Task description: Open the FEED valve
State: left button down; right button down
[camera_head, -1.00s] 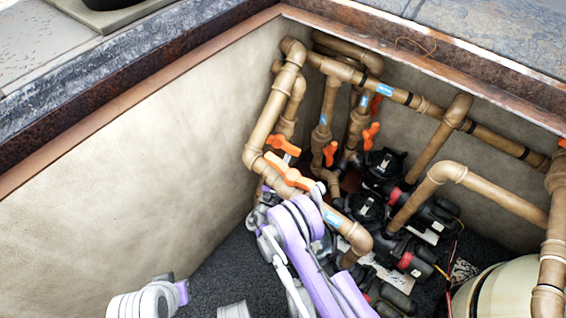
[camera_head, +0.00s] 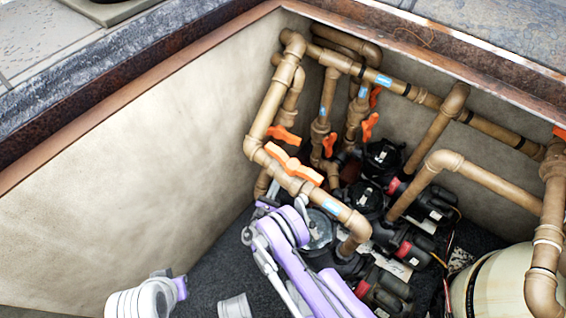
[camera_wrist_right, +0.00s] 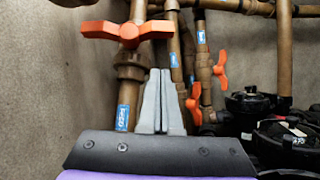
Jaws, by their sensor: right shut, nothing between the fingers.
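In the right wrist view an orange valve handle (camera_wrist_right: 128,30) sits crosswise on a brown pipe. A blue label reading FEED (camera_wrist_right: 122,117) is on that pipe below it. My right gripper (camera_wrist_right: 160,73) is shut and empty; its grey fingertips appear just right of the FEED pipe and below the handle, with no clear contact. In the head view a large orange handle (camera_head: 293,167) lies along the front brown pipe, whose blue label (camera_head: 331,208) is too small to read. My purple right arm hides the right fingers there.
Other orange handles (camera_head: 329,146) (camera_head: 368,128) stand behind on neighbouring pipes. Black pumps (camera_head: 384,160) crowd the pit floor at right, near a pale round tank (camera_head: 500,285). The beige pit wall (camera_head: 140,180) bounds the left, with open dark floor beside it.

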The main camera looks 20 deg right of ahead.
jog(key=shift+v, duration=1.8)
jog(key=shift+d+r, duration=0.1)
